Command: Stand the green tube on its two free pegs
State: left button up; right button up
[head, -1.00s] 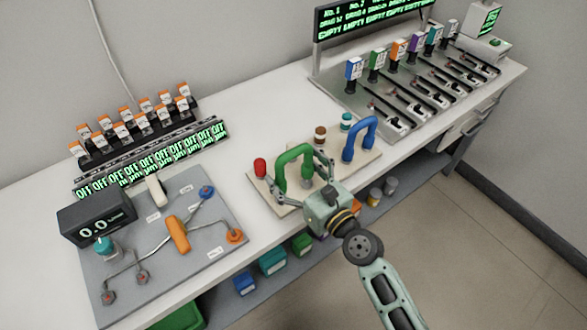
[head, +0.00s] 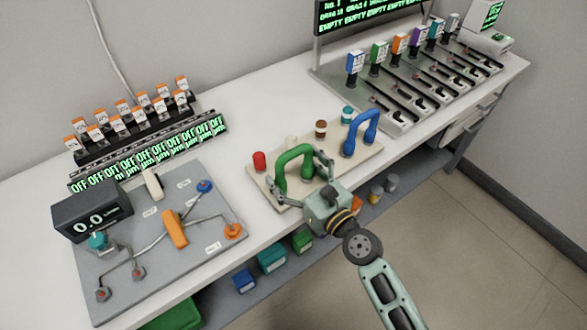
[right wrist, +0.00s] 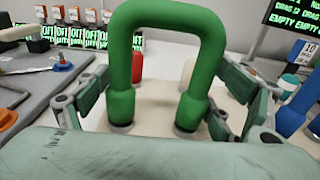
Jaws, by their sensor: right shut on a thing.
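The green tube (head: 293,149) is an upside-down U at the front left of the beige board (head: 348,160). My right gripper (head: 299,183) is shut on it, with a finger outside each leg. In the right wrist view the green tube (right wrist: 121,62) looks upright, its two legs ending in grey collars low over the board (right wrist: 155,112). The pegs under it are hidden, so I cannot tell whether it is seated. A red-capped post (head: 259,161) and a cream post (head: 292,142) stand behind it. My left gripper is out of view.
A blue tube (head: 362,132) stands at the board's right, near brown-capped (head: 320,129) and teal-capped (head: 347,113) posts. A grey panel with an orange handle (head: 174,229) lies left. The bench's front edge (head: 265,245) is close to my right arm.

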jog(key=shift+f, duration=0.25)
jog(key=o, duration=1.1)
jog(key=shift+v, duration=6.05)
